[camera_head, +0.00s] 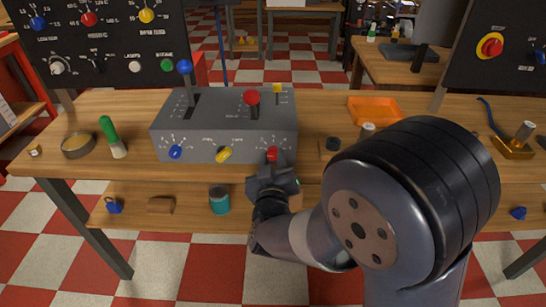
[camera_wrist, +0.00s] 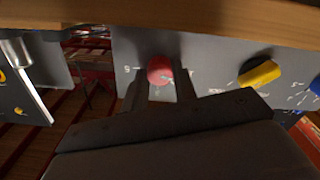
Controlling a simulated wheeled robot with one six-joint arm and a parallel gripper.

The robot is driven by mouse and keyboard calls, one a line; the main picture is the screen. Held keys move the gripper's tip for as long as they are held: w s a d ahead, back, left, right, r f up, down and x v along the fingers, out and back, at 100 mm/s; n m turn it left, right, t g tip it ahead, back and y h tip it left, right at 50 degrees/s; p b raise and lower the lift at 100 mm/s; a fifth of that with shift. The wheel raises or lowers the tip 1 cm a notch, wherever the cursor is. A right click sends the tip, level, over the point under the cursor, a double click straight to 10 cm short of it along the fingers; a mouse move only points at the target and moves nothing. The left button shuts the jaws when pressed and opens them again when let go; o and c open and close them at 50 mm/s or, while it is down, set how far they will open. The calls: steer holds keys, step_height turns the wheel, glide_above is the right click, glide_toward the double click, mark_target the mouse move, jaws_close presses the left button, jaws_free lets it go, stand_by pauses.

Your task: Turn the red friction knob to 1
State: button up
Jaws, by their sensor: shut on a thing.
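The red friction knob (camera_head: 272,154) is on the right end of the front face of a grey control box (camera_head: 180,117). In the wrist view the red knob (camera_wrist: 161,70) sits between the two fingers of my gripper (camera_wrist: 162,84). My gripper (camera_head: 272,166) is shut on the knob from the front. The dial marks around the knob are partly hidden by the fingers, and I cannot read its setting. A yellow knob (camera_head: 224,154) and a blue knob (camera_head: 175,152) sit to its left on the same face.
Levers with blue (camera_head: 184,67), red (camera_head: 251,97) and yellow (camera_head: 277,88) tops rise from the box. A green-handled brush (camera_head: 110,135) and a round tin (camera_head: 78,146) stand to the left. An orange tray (camera_head: 375,108) lies to the right. My arm hides the table's right front.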

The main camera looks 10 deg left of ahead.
stand_by(0.4)
steer(key=o, duration=1)
steer(key=v, duration=1.1)
steer(key=shift+p, duration=0.3)
steer(key=shift+w, duration=0.15)
steer(key=x, duration=1)
steer(key=shift+w+a, duration=0.1)
steer(key=shift+w, duration=0.3)
steer(key=shift+b, duration=0.3)
